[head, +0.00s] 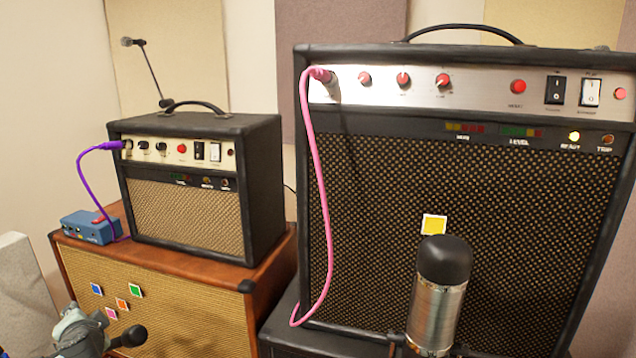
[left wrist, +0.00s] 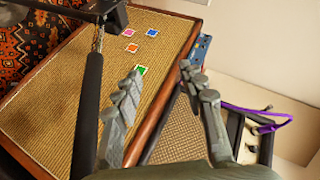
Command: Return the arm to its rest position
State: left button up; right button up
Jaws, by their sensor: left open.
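My left gripper (head: 82,332) shows at the bottom left of the head view, partly cut off by the frame edge, in front of the brown speaker cabinet (head: 190,315). In the left wrist view its two grey fingers stand apart, with the gripper (left wrist: 160,72) open and nothing between them. The cabinet's woven front (left wrist: 90,38) with coloured stickers lies beyond the fingers. My right gripper is in neither view.
A black-tipped microphone (head: 130,337) is close beside the left gripper. A silver microphone (head: 437,300) stands before the large amp (head: 400,210). The small amp (head: 200,190) and blue pedal (head: 88,228) sit on the cabinet. Purple (head: 83,180) and pink cables (head: 325,200) hang from the amps.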

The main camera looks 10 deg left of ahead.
pick_arm(q)
jog(key=s+a+f+m+g+h, duration=0.1)
jog(key=s+a+f+g, duration=0.1)
jog(key=s+a+f, duration=0.35)
jog(key=s+a+f+m+g, duration=0.1)
jog(key=s+a+f, duration=0.1)
jog(key=s+f, duration=0.55)
jog(key=s+a+f+m+g+h, duration=0.1)
jog(key=s+a+f+g, duration=0.15)
jog(key=s+f, duration=0.4)
jog(key=s+d+f+n+h, duration=0.1)
jog(key=s+d+f+h, duration=0.15)
jog(key=d+f, duration=0.5)
jog(key=s+d+f+n+h, duration=0.1)
jog(key=s+d+f, duration=0.2)
jog(key=d+f, duration=0.4)
jog(key=s+d+f+n+h, duration=0.1)
jog(key=d+f, duration=0.1)
jog(key=d, duration=0.9)
jog(key=s+d+f+n+g+h, duration=0.1)
jog(key=d+f+h, duration=0.1)
jog(key=d, duration=0.9)
jog(key=shift+s+d+f+n, duration=0.2)
jog(key=shift+s+f+n, duration=0.1)
jog(key=shift+f, duration=0.1)
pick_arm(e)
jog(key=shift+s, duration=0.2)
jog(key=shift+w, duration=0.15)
